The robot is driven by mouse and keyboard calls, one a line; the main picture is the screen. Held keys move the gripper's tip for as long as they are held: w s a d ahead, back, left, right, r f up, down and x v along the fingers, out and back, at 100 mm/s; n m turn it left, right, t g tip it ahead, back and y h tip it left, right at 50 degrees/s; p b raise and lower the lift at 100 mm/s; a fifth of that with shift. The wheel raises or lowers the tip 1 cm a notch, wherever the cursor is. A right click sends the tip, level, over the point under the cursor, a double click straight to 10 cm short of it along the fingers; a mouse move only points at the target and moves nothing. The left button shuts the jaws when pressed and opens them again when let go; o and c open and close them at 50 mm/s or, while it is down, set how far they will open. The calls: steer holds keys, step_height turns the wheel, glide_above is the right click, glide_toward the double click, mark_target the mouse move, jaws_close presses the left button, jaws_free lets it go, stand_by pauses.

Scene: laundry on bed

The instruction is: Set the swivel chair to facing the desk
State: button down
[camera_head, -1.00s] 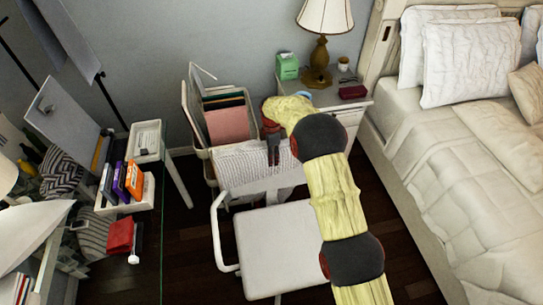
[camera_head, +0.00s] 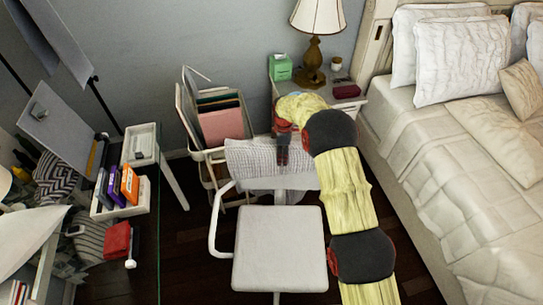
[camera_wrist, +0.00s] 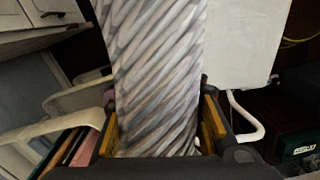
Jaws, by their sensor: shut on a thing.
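The white swivel chair (camera_head: 280,250) stands in the middle of the head view. Its ribbed backrest (camera_head: 250,160) is toward the wall, and its seat points toward the bottom of the picture. The desk (camera_head: 48,262) is at the left, so the chair is side-on to it. My gripper (camera_head: 282,150) is shut on the top edge of the backrest, right of its middle. In the wrist view the backrest (camera_wrist: 155,60) lies between the fingers (camera_wrist: 160,132), with the seat (camera_wrist: 245,45) beyond. The arm hides the chair's right side.
A rack with folders (camera_head: 222,125) stands close behind the backrest. A nightstand (camera_head: 345,105) with a lamp is at the back, and the bed (camera_head: 445,170) fills the right. Dark floor (camera_head: 190,255) is bare between desk and chair.

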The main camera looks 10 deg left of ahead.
steer(key=s+d+m+p, duration=0.2)
steer(key=d+m, duration=0.5)
steer(key=d, duration=0.9)
steer(key=s+d+m+p, duration=0.1)
steer(key=s+d+m, duration=0.7)
steer(key=s+d, duration=0.3)
steer(key=shift+s, duration=0.3)
steer(key=c, duration=1.3)
jaws_free()
steer(key=shift+o, duration=0.7)
